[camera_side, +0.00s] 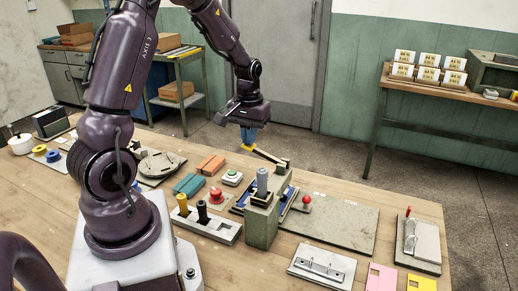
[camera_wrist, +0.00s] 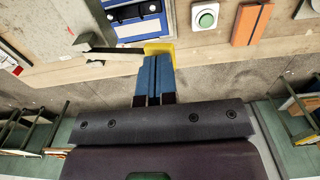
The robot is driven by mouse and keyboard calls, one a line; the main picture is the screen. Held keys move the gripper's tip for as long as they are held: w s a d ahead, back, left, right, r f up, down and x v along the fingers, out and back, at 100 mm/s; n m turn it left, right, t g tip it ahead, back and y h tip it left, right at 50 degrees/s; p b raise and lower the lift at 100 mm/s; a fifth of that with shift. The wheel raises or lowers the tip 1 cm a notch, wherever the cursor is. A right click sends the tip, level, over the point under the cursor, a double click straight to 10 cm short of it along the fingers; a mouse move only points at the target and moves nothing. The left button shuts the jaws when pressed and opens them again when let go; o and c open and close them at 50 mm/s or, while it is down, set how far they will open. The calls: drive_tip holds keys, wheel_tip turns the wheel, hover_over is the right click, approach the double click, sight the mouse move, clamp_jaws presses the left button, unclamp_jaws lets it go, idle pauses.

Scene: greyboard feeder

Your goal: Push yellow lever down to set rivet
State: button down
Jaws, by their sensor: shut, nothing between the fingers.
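The yellow lever end (camera_side: 248,149) is a small pad at the tip of a dark lever arm (camera_side: 268,157), which stands above the bench's far edge. My gripper (camera_side: 249,141) has blue fingers that point down, with their tips right at the pad. In the wrist view, the closed fingers (camera_wrist: 155,62) overlap the near side of the yellow pad (camera_wrist: 160,47); the lever arm (camera_wrist: 112,50) runs left from it. I cannot tell whether the fingertips press on the pad. Nothing is held. No rivet can be made out.
A grey-green block with a grey cylinder (camera_side: 262,183) stands near the lever on a blue fixture. A flat grey board (camera_side: 345,225) lies right.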

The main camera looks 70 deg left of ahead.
drive_tip(key=shift+r, duration=2.5)
drive_tip(key=shift+s+d+f, duration=0.15)
drive_tip(key=shift+s+f, duration=0.05)
drive_tip(key=s+d+r+m+t, duration=0.2)
drive_tip(key=s+d+r+m, duration=0.2)
drive_tip(key=d, duration=0.6)
drive_tip(key=s+d+r+m+t, duration=0.3)
drive_tip(key=s+d+r+m, duration=0.2)
drive_tip(key=d+r, duration=0.4)
drive_tip(key=shift+s+d+t, duration=0.3)
drive_tip(key=shift+s+d, duration=0.25)
drive_tip(key=shift+d, duration=0.2)
